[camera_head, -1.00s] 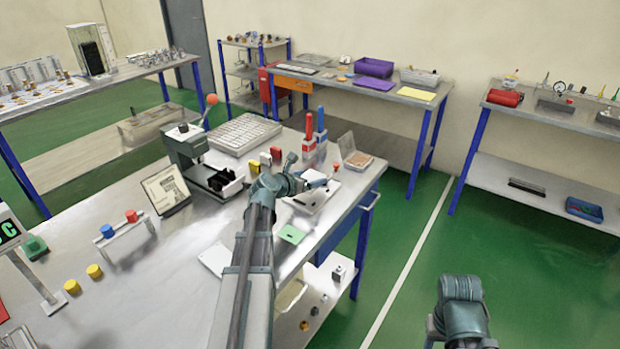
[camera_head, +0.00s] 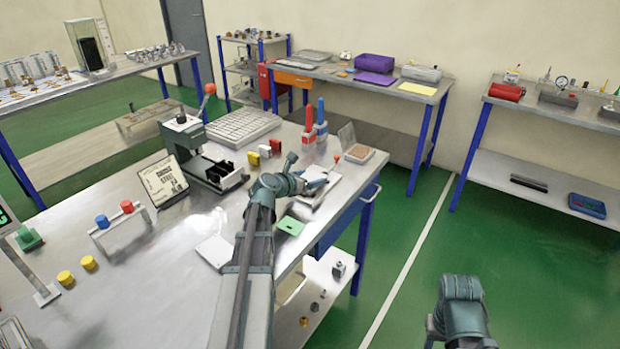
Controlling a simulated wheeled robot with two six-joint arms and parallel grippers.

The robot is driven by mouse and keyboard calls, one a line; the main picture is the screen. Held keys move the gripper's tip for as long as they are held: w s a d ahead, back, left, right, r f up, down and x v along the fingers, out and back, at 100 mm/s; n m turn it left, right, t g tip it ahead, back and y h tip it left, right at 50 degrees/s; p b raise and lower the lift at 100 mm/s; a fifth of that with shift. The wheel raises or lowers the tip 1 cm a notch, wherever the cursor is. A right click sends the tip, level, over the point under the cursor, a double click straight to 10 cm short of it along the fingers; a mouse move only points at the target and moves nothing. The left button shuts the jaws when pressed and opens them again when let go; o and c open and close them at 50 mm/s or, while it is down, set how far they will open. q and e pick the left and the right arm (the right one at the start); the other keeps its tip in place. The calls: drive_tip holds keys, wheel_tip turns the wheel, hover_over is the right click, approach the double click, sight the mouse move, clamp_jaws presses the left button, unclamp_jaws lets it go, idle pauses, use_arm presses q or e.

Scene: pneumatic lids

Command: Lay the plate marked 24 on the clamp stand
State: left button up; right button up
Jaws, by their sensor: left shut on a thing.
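My left gripper (camera_head: 314,184) is over the near right part of the steel table (camera_head: 190,262). It is shut on a flat pale plate, mostly hidden by the wrist; I cannot read any mark on it. A grey-green press-like device (camera_head: 184,140) with a red ball lever stands upright at the table's far side, left of the gripper. I cannot tell whether it is the clamp stand. No 24 is legible anywhere. My right arm shows only as a link at the lower right; its gripper is out of view.
A printed card (camera_head: 163,181) leans beside the device. A white rack (camera_head: 122,231) with red and blue caps and two yellow cylinders (camera_head: 66,278) stand left.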

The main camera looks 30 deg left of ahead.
use_arm(q)
drive_tip(key=shift+f+b, duration=0.35)
use_arm(e)
drive_tip(key=shift+f, duration=0.35)
idle(0.3)
use_arm(q)
drive_tip(key=o, duration=1.4)
drive_tip(key=shift+o, duration=0.2)
drive_tip(key=shift+s+r, duration=0.1)
drive_tip(key=shift+s, duration=0.05)
use_arm(e)
drive_tip(key=shift+r, duration=0.1)
use_arm(q)
drive_tip(key=shift+p+v, duration=1.35)
drive_tip(key=shift+v, duration=2)
use_arm(e)
drive_tip(key=shift+r, duration=1.3)
use_arm(q)
drive_tip(key=shift+s, duration=0.1)
